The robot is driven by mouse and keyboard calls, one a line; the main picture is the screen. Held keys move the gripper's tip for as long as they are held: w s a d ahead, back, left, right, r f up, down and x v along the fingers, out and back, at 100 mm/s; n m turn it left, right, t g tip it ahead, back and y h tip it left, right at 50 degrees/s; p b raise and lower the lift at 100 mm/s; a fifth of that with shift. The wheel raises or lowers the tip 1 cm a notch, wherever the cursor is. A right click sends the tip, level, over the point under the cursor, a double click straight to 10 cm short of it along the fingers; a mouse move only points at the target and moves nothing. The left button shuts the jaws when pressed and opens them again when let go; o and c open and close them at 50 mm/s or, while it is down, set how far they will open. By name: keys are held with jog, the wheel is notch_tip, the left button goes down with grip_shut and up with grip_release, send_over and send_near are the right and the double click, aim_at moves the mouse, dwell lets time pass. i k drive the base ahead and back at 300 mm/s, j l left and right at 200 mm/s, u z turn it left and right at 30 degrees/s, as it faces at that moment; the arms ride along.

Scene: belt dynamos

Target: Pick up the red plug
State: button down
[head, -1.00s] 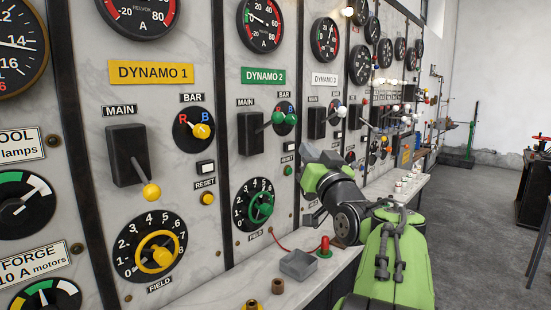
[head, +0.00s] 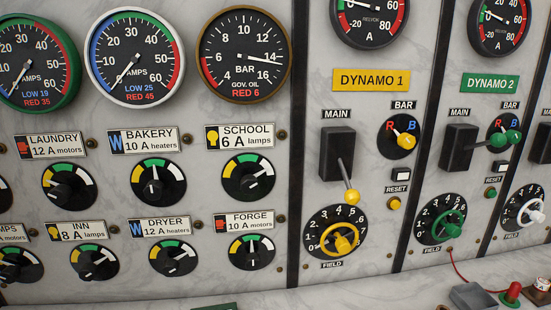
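A marble switchboard (head: 300,165) with gauges, knobs and levers fills most of the view. The DYNAMO 1 lever (head: 347,182) sticks out from it. The ledge (head: 370,296) looks mostly bare left of the tray.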

aim_at(514, 289)
jog(key=z, duration=1.65)
jog(key=i+l+u, duration=0.2)
jog(key=u, duration=0.2)
jog(key=i+l+u, duration=0.5)
jog(key=l+u, duration=0.15)
jog(key=u, duration=0.15)
jog(key=i+l+u, duration=0.15)
jog(key=l+u, duration=1.05)
jog(key=i+l, duration=0.05)
jog(key=l, duration=0.05)
